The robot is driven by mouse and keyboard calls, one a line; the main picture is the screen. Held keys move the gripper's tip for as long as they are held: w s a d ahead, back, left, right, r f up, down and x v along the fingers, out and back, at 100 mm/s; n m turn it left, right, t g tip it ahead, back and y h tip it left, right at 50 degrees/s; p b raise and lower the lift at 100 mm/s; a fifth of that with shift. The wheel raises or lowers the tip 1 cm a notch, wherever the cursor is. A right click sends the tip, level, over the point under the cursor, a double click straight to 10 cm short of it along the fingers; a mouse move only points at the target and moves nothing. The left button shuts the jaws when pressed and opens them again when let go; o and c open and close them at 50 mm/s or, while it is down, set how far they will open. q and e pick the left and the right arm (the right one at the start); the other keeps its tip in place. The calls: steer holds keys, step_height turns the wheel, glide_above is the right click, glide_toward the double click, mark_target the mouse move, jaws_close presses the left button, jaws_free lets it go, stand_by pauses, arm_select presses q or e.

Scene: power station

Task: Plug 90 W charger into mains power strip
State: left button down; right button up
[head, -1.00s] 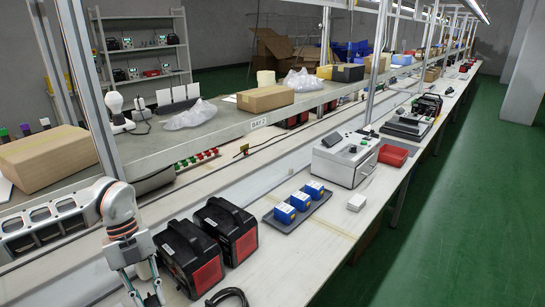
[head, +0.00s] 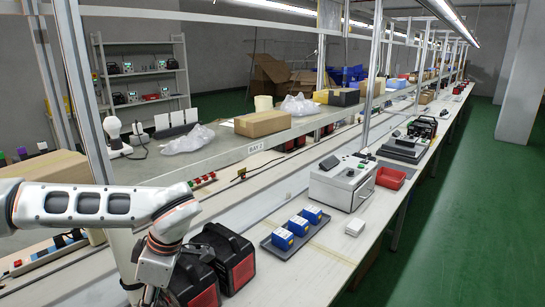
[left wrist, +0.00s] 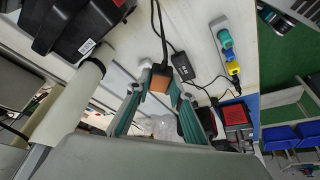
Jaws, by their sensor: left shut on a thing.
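My left gripper (left wrist: 157,92) is shut on a small orange-faced block (left wrist: 160,80), which looks like a plug with a black cable running up from it. In the head view my left gripper is at the bottom left, beside two black-and-red units, its fingers mostly cut off by the frame. A black charger brick (left wrist: 183,67) with a pale label and cables lies on the bench in the left wrist view. Right of it is a pale strip (left wrist: 222,27) carrying teal, blue and yellow parts. In the head view a white strip with a red switch (head: 17,263) lies beneath my left arm. My right gripper is out of view.
Two black-and-red units (head: 225,257) stand close to my left gripper. Behind them are a tray (head: 268,245) with blue blocks (head: 297,225), a white instrument box (head: 342,183) and a red bin (head: 391,177). A metal post (head: 85,90) rises near my arm.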

arm_select(q)
steer(key=r+m+t, duration=0.1)
steer(key=m, duration=0.2)
steer(key=r+m+t, duration=0.1)
steer(key=m, duration=0.2)
steer(key=s+r+m+t+h, duration=0.1)
steer(key=m, duration=0.1)
steer(key=shift+d+m, duration=0.35)
steer(key=shift+m, duration=0.05)
steer(key=r+m+h, duration=0.1)
steer(key=m, duration=0.2)
steer(key=s+m+t+h, duration=0.1)
steer(key=m, duration=0.2)
steer(key=d+r+m+h, duration=0.1)
steer(key=m, duration=0.3)
steer(key=shift+s+r, duration=0.3)
steer(key=shift+f, duration=0.1)
